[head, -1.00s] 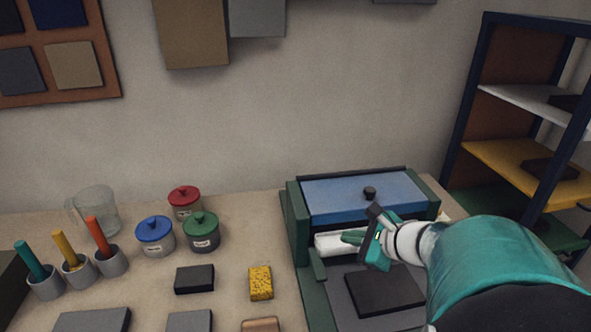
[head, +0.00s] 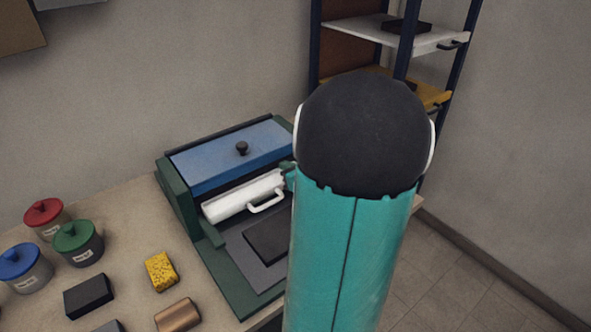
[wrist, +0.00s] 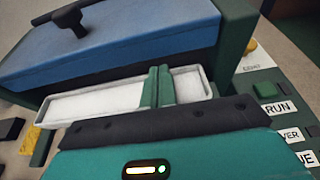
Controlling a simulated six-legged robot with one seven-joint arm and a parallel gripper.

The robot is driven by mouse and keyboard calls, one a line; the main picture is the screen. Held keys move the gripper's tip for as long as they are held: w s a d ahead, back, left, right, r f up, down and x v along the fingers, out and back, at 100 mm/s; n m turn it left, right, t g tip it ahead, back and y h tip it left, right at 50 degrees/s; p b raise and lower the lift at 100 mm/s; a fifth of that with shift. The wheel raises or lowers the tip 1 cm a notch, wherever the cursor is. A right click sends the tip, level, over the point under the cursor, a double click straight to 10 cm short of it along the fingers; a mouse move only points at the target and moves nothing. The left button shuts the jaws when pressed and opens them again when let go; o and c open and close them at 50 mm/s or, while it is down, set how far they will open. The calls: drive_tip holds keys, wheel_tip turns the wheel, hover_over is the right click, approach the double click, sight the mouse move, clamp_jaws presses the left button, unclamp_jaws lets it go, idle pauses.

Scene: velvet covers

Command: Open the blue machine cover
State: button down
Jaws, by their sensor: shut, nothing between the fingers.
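The blue machine cover (head: 215,162) lies closed on top of the green machine (head: 176,190) in the head view, with a black knob (head: 242,148) on it. In the wrist view the cover (wrist: 130,42) fills the upper left and its knob (wrist: 72,18) is at the top left. My gripper (wrist: 158,80) has its green fingers together and empty, in front of the cover's front edge and over the white tray. In the head view my arm hides most of the gripper and the machine's right end. I cannot tell if the fingers touch anything.
A white tray-like part with a handle (head: 267,202) sits below the cover, with a dark slab (head: 268,236) in front. Labelled buttons (wrist: 270,108) are on the machine's right. Lidded jars (head: 78,243) and a yellow sponge (head: 161,271) stand left. A shelf (head: 372,32) rises behind.

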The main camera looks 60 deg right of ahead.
drive_tip(key=shift+x, duration=1.3)
drive_tip(key=shift+a+r, duration=0.1)
